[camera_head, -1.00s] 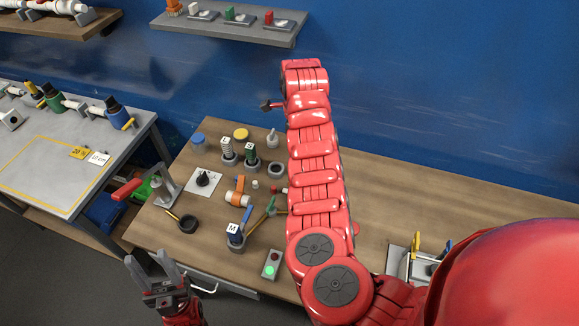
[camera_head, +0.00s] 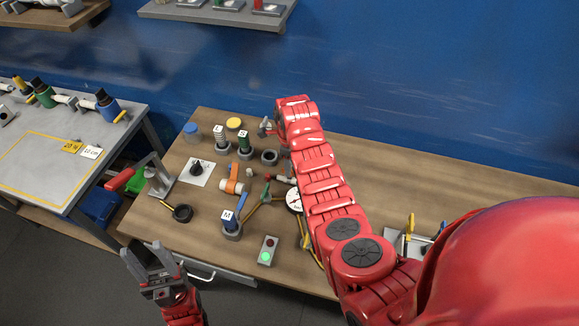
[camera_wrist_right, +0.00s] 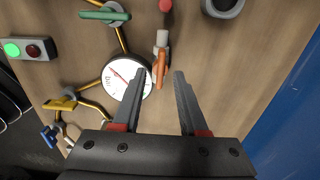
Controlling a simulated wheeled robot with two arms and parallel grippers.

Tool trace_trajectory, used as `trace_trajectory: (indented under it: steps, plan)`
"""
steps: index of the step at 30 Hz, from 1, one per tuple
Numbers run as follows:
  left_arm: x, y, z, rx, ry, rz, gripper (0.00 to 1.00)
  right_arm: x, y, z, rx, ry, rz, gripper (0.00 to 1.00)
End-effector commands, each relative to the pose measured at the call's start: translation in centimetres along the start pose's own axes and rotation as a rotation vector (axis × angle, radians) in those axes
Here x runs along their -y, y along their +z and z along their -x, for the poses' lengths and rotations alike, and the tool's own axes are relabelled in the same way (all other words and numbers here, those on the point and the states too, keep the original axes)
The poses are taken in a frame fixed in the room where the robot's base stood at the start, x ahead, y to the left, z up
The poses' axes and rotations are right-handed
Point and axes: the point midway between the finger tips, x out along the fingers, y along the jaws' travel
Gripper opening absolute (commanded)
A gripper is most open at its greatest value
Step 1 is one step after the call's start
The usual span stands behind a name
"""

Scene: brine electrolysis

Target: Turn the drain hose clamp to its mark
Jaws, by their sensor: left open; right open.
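My right gripper (camera_wrist_right: 159,73) is open in the right wrist view. An orange lever (camera_wrist_right: 159,68) on a small grey-white fitting (camera_wrist_right: 161,40) shows between its fingertips; I cannot tell whether they touch. No label shows which part is the drain hose clamp. My right arm hides the right gripper there. My left gripper (camera_head: 147,252) is open and empty, off the bench's front left edge.
A round gauge (camera_wrist_right: 125,80) on yellow tubing sits left of the right gripper. A green-handled valve (camera_wrist_right: 105,15), yellow handle (camera_wrist_right: 62,103) and blue handle (camera_wrist_right: 48,136) are nearby. A button box (camera_head: 268,251) glows green. The bench's right side (camera_head: 375,185) is mostly clear.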

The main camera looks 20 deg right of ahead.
Motion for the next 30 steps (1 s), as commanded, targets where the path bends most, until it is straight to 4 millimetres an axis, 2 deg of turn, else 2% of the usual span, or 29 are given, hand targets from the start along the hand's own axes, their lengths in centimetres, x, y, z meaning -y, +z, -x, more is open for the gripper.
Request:
trace_trajectory:
  steps: [7, 17, 20, 24, 25, 30]
  plan:
    - [0.0, -0.1, -0.8, 0.001, 0.0, 0.0, 0.5, 0.0, 0.1, -1.7, 0.0, 0.0, 0.002, 0.42]
    - [0.0, -0.1, -0.8, 0.001, 0.0, 0.0, 0.5, 0.0, 0.1, -2.0, 0.002, -0.004, 0.002, 0.42]
    - [0.0, -0.1, -0.8, 0.001, 0.0, 0.0, 0.5, 0.0, 0.1, -2.0, 0.002, -0.004, 0.002, 0.28]
    - [0.0, -0.1, -0.8, 0.001, 0.0, 0.0, 0.5, 0.0, 0.1, -2.0, 0.001, -0.003, 0.002, 0.03]
    - [0.0, -0.1, -0.8, 0.001, 0.0, 0.0, 0.5, 0.0, 0.1, -2.0, 0.001, -0.003, 0.002, 0.0]
    - [0.0, -0.1, -0.8, 0.001, 0.0, 0.0, 0.5, 0.0, 0.1, -2.0, 0.001, -0.003, 0.002, 0.0]
